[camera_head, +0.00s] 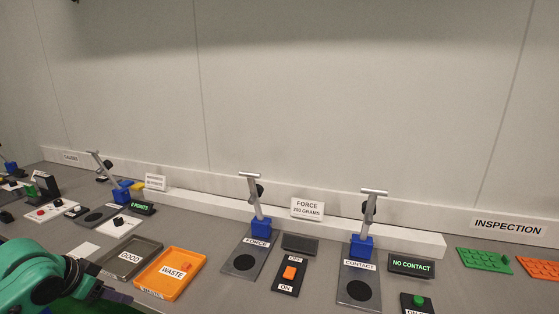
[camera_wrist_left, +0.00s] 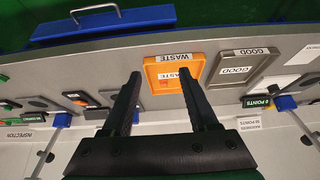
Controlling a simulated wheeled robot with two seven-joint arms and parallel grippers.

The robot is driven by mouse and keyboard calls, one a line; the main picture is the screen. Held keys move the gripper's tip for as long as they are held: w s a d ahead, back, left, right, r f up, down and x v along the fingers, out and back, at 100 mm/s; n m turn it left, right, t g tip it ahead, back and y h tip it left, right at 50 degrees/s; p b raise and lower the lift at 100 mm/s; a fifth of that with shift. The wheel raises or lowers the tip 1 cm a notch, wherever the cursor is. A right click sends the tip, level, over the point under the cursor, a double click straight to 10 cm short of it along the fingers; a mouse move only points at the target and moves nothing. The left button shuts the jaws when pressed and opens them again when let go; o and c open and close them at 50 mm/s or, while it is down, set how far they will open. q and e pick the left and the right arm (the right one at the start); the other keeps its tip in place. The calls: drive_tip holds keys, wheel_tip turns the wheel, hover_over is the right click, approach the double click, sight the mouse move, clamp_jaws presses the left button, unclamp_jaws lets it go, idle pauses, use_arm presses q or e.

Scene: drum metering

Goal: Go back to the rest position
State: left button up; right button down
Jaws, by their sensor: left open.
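My left gripper (camera_head: 104,284) is at the lower left of the head view, low in the picture, by the front of the grey GOOD tray (camera_head: 155,247) and the orange WASTE tray (camera_head: 200,262). In the left wrist view the two dark fingers of this gripper (camera_wrist_left: 160,74) stand well apart with nothing between them. The WASTE tray (camera_wrist_left: 149,78) lies beyond the fingertips, and the GOOD tray (camera_wrist_left: 222,78) is to its right. My right gripper is in neither view.
A FORCE station (camera_head: 238,264) and a CONTACT station (camera_head: 352,290) stand at centre and right. The contact display (camera_head: 411,266) reads NO CONTACT. A green plate (camera_head: 484,259) lies near the INSPECTION sign (camera_head: 509,227).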

use_arm(q)
drive_tip(key=a+f+n+y, duration=0.1)
drive_tip(key=a+f+n, duration=0.3)
drive_tip(key=a+f, duration=0.6)
drive_tip(key=s+a+f+n+y, duration=0.15)
drive_tip(key=s+f, duration=0.35)
drive_tip(key=f, duration=0.5)
drive_tip(key=s+a+f+y, duration=0.15)
drive_tip(key=s+f, duration=0.35)
drive_tip(key=f, duration=0.5)
drive_tip(key=s+d+f+m+g, duration=0.1)
drive_tip(key=s+d+f+g, duration=0.1)
drive_tip(key=s+d+f, duration=0.4)
drive_tip(key=s+d+f+g, duration=0.1)
drive_tip(key=s+d+f, duration=0.2)
drive_tip(key=s+f, duration=0.65)
drive_tip(key=s+d+f+m+g+h, duration=0.1)
drive_tip(key=s+d+f, duration=0.3)
drive_tip(key=d, duration=0.4)
drive_tip(key=s+d+f+m+h, duration=0.1)
drive_tip(key=s+d+f+m, duration=0.1)
drive_tip(key=s+d+f, duration=0.2)
drive_tip(key=s+d, duration=0.2)
drive_tip(key=d, duration=0.2)
drive_tip(key=shift+s+f+m+g, duration=0.2)
drive_tip(key=shift+m+g, duration=0.15)
drive_tip(key=shift+g, duration=0.05)
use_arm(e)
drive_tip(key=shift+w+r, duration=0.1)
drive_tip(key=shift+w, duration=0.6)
